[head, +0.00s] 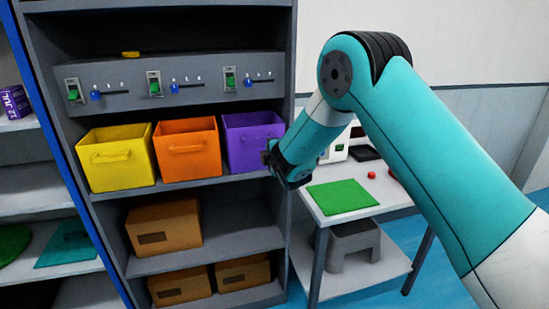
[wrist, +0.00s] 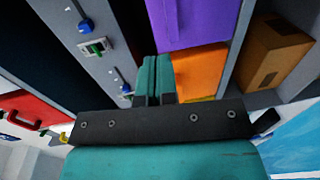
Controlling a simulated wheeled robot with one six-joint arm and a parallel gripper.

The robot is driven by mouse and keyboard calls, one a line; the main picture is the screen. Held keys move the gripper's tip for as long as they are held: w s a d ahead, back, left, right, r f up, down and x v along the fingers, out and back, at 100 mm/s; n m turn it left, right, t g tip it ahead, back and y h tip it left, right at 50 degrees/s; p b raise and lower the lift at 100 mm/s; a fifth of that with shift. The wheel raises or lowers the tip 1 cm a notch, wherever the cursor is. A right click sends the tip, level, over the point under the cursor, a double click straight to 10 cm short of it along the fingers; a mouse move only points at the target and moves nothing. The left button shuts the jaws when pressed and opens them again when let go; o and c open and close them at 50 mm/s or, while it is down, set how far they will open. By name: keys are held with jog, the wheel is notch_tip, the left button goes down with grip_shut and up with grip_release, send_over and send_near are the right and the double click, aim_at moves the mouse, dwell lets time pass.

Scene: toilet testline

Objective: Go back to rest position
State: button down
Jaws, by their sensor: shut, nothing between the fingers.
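My gripper (wrist: 156,80) is shut and empty in the wrist view. In the head view my teal arm reaches in from the right, and its end hangs in front of the shelf unit's right post, beside the purple bin (head: 250,138). The fingertips are hard to make out there. In the wrist view the fingers point toward the purple bin (wrist: 195,22) and the orange bin (wrist: 198,72). I cannot tell whether they touch anything.
The grey shelf (head: 235,182) holds yellow (head: 118,160) and orange (head: 188,150) bins, with a switch panel (head: 190,82) above and cardboard boxes (head: 165,226) below. A white table (head: 375,188) with a green mat (head: 342,197) stands at right, a grey stool (head: 352,245) beneath it.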

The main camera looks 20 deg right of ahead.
jog(key=s+a+r+m+g+y, duration=0.1)
jog(key=s+g, duration=0.4)
jog(key=s, duration=1)
jog(key=s+a+r+m+g+y, duration=0.2)
jog(key=s+a+r+m+g, duration=0.2)
jog(key=s, duration=1.2)
jog(key=s+a+r+m+g+y, duration=0.1)
jog(key=s+m+g, duration=0.4)
jog(key=s, duration=1)
jog(key=a+r+g, duration=0.1)
jog(key=g, duration=0.1)
jog(key=shift+s+a+r+m+g, duration=0.2)
jog(key=shift+s+r+m+g, duration=0.1)
jog(key=shift+s+m+g, duration=0.1)
